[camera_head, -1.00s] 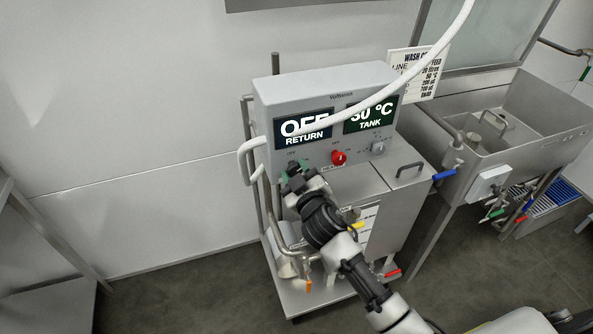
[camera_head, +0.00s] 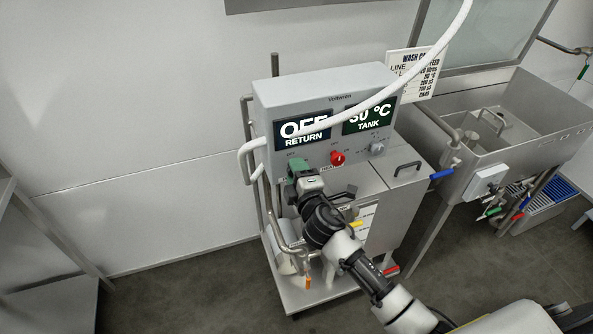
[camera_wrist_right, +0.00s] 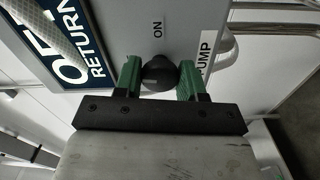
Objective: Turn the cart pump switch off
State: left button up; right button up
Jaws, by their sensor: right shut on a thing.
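The cart pump switch (camera_wrist_right: 158,73) is a dark round knob on the grey control box (camera_head: 330,93), beside the labels ON and PUMP in the right wrist view. My right gripper (camera_head: 299,168) is at the lower left of the box front. In the right wrist view its green fingers (camera_wrist_right: 160,78) are closed on opposite sides of the knob. The gripper hides the knob in the head view. The return display (camera_head: 303,130) above reads OFF, partly behind a white hose. My left gripper is not in view.
A red knob (camera_head: 337,158) and a small grey dial (camera_head: 377,148) sit right of my gripper on the panel. The white hose (camera_head: 430,58) crosses the box front. A steel sink (camera_head: 520,140) stands at right. Floor left of the cart is clear.

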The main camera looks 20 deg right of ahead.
jog(key=shift+n, duration=0.6)
jog(key=shift+f+n, duration=0.1)
jog(key=shift+n, duration=0.2)
jog(key=o, duration=0.9)
jog(key=s+b, duration=0.1)
jog(key=s, duration=1)
jog(key=shift+d+b, duration=0.2)
jog(key=shift+b, duration=0.1)
jog(key=shift+w, duration=0.1)
